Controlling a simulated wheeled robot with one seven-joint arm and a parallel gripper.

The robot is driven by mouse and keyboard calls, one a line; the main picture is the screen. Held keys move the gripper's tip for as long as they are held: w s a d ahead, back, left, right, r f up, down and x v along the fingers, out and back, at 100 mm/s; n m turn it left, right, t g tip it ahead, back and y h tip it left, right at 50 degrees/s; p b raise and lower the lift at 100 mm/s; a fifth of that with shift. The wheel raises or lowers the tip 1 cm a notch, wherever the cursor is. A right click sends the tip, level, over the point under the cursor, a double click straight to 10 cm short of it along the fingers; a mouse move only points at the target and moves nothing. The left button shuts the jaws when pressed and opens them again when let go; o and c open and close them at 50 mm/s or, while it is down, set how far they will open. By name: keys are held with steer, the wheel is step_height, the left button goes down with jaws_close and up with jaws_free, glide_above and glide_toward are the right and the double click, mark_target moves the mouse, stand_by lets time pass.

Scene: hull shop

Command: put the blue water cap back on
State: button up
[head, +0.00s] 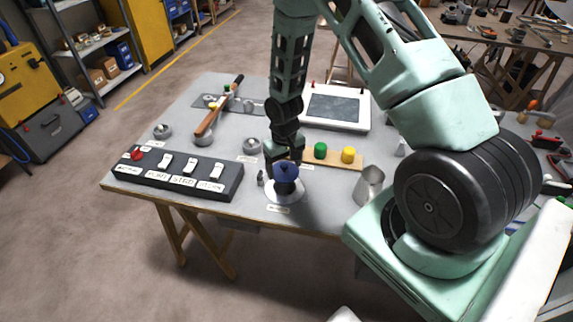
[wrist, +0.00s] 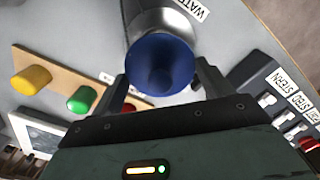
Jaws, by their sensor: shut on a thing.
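The blue water cap (head: 286,171) is at the table's front edge, held in my gripper (head: 284,155). In the wrist view my gripper (wrist: 162,78) has one finger on each side of the blue cap (wrist: 162,66). The grey water filler (wrist: 152,16) shows just beyond the cap, beside a label reading WATER (wrist: 192,8). In the head view the cap is over the filler's pale round base (head: 284,194). The cap looks roughly in line with the filler. I cannot tell whether it is seated or just above it.
A wooden strip (head: 332,158) with a green cap (head: 320,150) and a yellow cap (head: 348,155) lies behind to the right. A black switch panel (head: 178,174) is at the left. A metal cup (head: 370,184) stands to the right, with a framed slate (head: 335,107) behind.

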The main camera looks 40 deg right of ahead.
steer(key=shift+f+b, duration=2.05)
steer(key=shift+f, duration=0.95)
steer(key=shift+f, duration=0.1)
steer(key=o, duration=0.9)
steer(key=shift+o, duration=0.2)
steer(key=shift+r+p, duration=2.4)
steer(key=shift+r, duration=1.1)
